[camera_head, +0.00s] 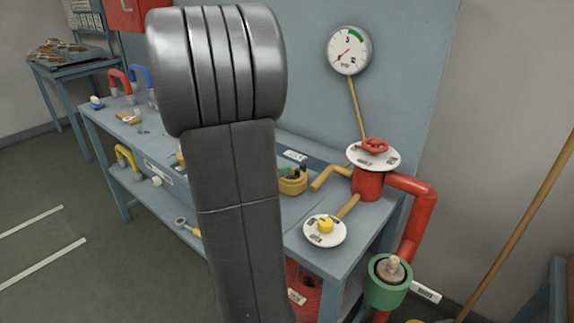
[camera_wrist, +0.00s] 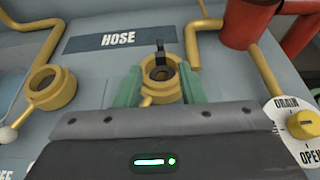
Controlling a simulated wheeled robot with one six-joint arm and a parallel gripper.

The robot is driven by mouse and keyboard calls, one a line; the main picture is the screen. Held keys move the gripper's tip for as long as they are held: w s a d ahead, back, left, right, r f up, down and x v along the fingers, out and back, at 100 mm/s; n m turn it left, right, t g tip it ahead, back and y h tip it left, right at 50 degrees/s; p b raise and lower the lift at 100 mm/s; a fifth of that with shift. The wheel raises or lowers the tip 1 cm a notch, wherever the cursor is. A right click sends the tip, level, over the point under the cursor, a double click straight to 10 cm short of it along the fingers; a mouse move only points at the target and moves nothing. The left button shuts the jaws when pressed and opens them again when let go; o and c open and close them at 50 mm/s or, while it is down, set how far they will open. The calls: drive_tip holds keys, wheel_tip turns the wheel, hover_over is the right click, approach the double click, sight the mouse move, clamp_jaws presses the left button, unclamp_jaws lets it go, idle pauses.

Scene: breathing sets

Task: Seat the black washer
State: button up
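The black washer (camera_wrist: 158,70) appears as a dark ring with an upright tab at the mouth of a yellow fitting (camera_wrist: 162,92) in the wrist view. I cannot tell whether it lies flat inside or rests on the rim. My gripper (camera_wrist: 160,82) is open, with its green fingers apart on the left and right of the fitting. The fingers do not visibly grip the washer. In the head view the yellow fitting (camera_head: 293,186) sits on the bench, with green fingers and a dark bit at it. My arm hides part of the bench there.
A HOSE label (camera_wrist: 118,39) lies behind the fitting. Another yellow ring fitting (camera_wrist: 50,88) stands to the left. A DRAIN/OPEN dial (camera_wrist: 302,124) is at the right. Red and yellow pipes and a red valve (camera_head: 372,148) stand right of the fitting on the blue-grey bench (camera_head: 300,245).

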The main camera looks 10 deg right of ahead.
sight(304, 164)
drive_tip(key=shift+v, duration=1.2)
drive_tip(key=shift+d+f, duration=0.1)
drive_tip(key=b+x, duration=0.1)
drive_tip(key=x, duration=1.2)
drive_tip(key=shift+w+d+f, duration=0.1)
drive_tip(key=shift+w+d, duration=0.2)
drive_tip(key=shift+r, duration=0.25)
drive_tip(key=shift+a, duration=0.15)
